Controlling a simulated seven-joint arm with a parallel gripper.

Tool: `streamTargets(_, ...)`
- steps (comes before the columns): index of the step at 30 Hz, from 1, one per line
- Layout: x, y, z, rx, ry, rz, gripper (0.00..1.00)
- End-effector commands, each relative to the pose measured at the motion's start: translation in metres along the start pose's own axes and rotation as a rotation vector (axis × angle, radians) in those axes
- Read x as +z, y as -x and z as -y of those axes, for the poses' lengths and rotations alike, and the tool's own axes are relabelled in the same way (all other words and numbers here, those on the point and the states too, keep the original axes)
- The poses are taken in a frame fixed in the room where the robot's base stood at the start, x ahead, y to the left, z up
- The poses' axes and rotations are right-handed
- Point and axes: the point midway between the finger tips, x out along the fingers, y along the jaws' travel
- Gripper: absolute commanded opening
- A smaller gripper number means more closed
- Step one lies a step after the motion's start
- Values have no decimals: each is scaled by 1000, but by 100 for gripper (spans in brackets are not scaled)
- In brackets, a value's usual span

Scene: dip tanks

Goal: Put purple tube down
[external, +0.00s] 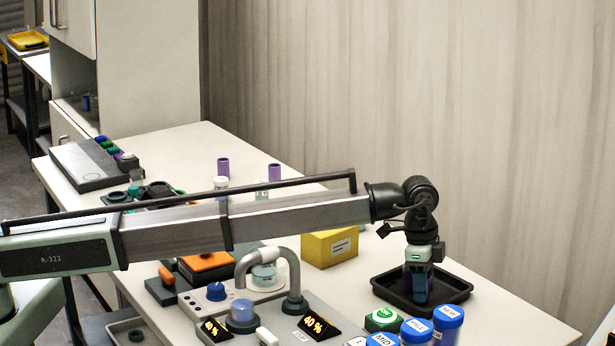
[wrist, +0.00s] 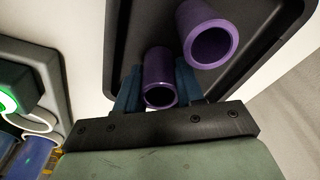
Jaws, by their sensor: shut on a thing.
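My gripper (external: 418,290) points down inside the black tray (external: 466,287) at the right end of the table. In the wrist view, its blue fingers (wrist: 158,72) are shut on a purple tube (wrist: 160,66), whose open end faces the camera. A second purple tube (wrist: 208,36) is beside it, over the same black tray (wrist: 262,52), close to the right finger. I cannot tell whether the held tube touches the tray floor.
A yellow box (external: 330,248) stands left of the tray. Blue-lidded jars (external: 448,316) and a green button (external: 383,319) are close in front of it. A grey bent pipe (external: 268,254) and 40 % displays (external: 314,325) are further left. Bare table lies right of the tray.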

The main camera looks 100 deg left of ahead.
Motion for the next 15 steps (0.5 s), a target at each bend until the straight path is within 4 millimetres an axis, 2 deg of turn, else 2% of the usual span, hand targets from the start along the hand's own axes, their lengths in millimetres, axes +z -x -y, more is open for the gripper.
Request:
streamTargets(8, 0, -2, 0, 0, 0, 0, 6)
streamTargets(9, 0, -2, 0, 0, 0, 0, 40)
streamTargets(15, 0, -2, 0, 0, 0, 0, 59)
